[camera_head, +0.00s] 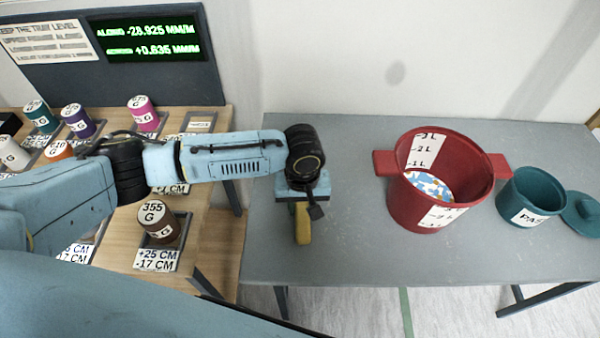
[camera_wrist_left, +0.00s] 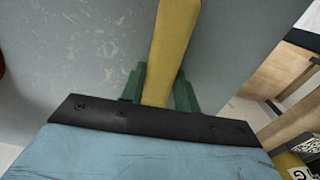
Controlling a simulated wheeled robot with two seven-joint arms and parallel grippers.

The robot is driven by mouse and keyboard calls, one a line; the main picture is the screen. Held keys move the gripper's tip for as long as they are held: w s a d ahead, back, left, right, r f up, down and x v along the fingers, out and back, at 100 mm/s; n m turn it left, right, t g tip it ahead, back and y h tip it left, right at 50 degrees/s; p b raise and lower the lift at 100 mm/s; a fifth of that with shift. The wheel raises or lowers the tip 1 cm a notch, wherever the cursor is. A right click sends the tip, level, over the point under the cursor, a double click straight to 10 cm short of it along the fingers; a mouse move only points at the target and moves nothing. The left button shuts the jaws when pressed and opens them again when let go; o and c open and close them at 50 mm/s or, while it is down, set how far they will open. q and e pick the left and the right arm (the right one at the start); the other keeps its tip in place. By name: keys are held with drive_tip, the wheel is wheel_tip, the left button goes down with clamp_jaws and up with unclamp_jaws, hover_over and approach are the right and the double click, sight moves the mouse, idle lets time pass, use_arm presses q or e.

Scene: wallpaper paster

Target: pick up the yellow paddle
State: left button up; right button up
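The yellow paddle (camera_head: 303,225) is at the left part of the grey table, partly hidden under my left gripper (camera_head: 302,205) in the head view. In the left wrist view the paddle (camera_wrist_left: 170,45) runs from the top edge down between the two green fingers of my left gripper (camera_wrist_left: 160,92). The fingers lie close along both sides of it and look shut on it. I cannot tell whether the paddle is clear of the tabletop. My right gripper is in neither view.
A red pot (camera_head: 430,205) with side handles and a patterned thing inside stands right on the grey table (camera_head: 345,245). A teal pot (camera_head: 527,197) and its lid (camera_head: 582,212) are beyond it. A wooden table (camera_head: 215,245) with labelled weights is at the left.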

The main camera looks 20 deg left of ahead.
use_arm(q)
drive_tip(key=shift+c, duration=1.1)
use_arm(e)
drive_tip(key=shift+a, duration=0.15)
use_arm(q)
drive_tip(key=shift+r, duration=0.15)
